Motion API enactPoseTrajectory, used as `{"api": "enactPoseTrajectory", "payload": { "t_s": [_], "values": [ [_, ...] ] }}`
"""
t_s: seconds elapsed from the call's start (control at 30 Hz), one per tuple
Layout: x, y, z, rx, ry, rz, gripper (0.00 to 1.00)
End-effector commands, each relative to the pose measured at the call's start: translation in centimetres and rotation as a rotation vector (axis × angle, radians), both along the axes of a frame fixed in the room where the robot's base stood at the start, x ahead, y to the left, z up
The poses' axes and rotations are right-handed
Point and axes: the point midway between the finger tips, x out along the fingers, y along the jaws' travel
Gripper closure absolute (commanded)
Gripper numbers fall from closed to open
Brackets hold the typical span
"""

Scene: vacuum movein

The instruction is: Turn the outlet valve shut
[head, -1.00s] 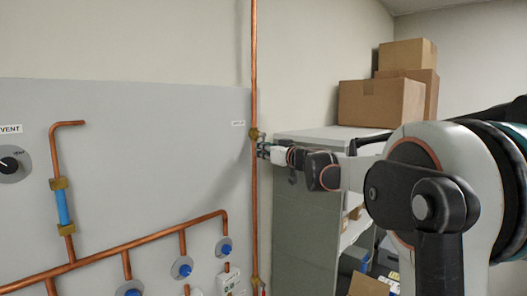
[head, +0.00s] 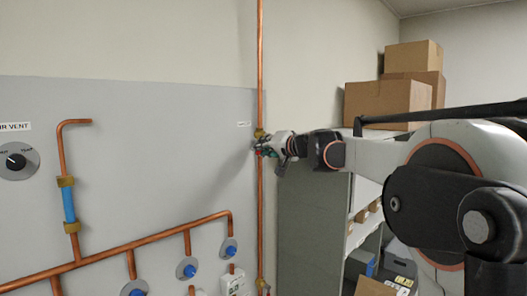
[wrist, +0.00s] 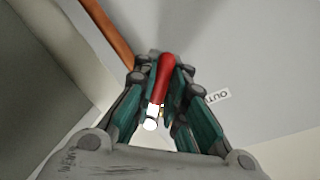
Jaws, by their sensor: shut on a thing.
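The outlet valve's red handle (wrist: 167,70) is between the fingers of my gripper (wrist: 163,75) in the wrist view. My gripper is shut on it. A white cylindrical end of the handle points toward the wrist camera. A tilted label reading "OUT" (wrist: 218,97) is on the wall panel beside it. In the head view my gripper (head: 265,149) is at the vertical copper pipe (head: 260,70), just below a brass fitting (head: 260,134). The handle is too small and covered to make out there, and the valve body is mostly hidden.
A grey cabinet (head: 310,230) stands close to the right of the pipe, with cardboard boxes (head: 385,103) on top. The grey panel (head: 150,160) at left carries copper pipes and several blue knobs. A lower brass fitting (head: 261,284) is on the same pipe.

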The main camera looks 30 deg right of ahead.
Motion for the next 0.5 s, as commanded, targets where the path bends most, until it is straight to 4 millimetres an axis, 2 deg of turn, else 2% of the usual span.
{"api": "enactPoseTrajectory", "payload": {
  "t_s": [0.5],
  "values": [
    [-0.5,1.0,2.0,0.446,0.164,0.000,1.00]
  ]
}}
